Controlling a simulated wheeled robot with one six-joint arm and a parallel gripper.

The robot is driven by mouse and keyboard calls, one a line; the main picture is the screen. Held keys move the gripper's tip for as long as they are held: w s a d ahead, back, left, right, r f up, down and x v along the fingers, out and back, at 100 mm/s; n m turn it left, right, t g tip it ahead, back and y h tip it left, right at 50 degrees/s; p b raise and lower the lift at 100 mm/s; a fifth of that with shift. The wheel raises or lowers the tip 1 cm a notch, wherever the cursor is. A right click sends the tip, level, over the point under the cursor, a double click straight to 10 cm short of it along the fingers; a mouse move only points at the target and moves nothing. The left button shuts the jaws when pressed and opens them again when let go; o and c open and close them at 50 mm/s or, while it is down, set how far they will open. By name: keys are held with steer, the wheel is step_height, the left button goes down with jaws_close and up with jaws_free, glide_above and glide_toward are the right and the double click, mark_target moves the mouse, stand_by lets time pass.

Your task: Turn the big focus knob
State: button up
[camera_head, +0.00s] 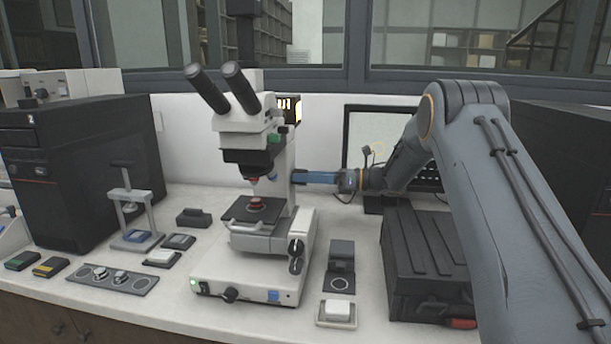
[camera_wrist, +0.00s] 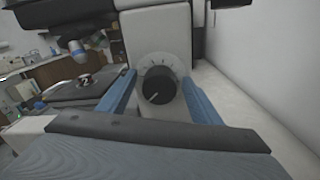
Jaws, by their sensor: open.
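The white microscope (camera_head: 252,125) stands on the bench with its eyepieces up to the left. My gripper (camera_head: 300,178) reaches in from the right at its column, with blue fingers. In the wrist view, my gripper (camera_wrist: 159,80) is open, one finger to each side of a round black knob (camera_wrist: 158,86). The knob has a white pointer line and a white marked dial behind it. Gaps show between the fingers and the knob. In the head view this knob is hidden by my gripper. Lower on the microscope's right side is another black knob (camera_head: 296,247).
A black stage (camera_head: 238,212) carries a small red-topped piece (camera_head: 256,203). A ridged black case (camera_head: 428,250) and a small black block (camera_head: 341,255) stand right of the microscope. A hand press (camera_head: 133,210) stands left.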

steer(key=shift+c, duration=0.3)
steer(key=c, duration=1)
steer(key=shift+m+b, duration=0.3)
